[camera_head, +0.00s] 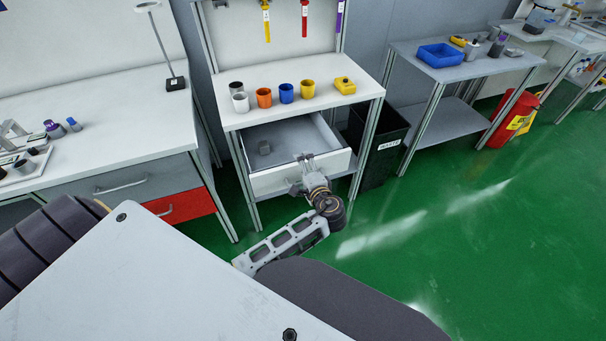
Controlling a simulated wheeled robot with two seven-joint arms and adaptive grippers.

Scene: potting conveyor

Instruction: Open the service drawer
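The service drawer (268,182) under the middle white workbench is pulled out. The gripper and wrist cover part of the front, and I cannot make out the drawer's handle clearly. The fingers are too small to tell whether they are open or shut on anything. My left gripper is not in view.
Several coloured cups, including a blue cup (286,93), and a yellow box (344,86) stand on the workbench (300,111). A black waste bin (381,160) is close right of the drawer. A left bench has a red drawer (183,207). Green floor is clear at right.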

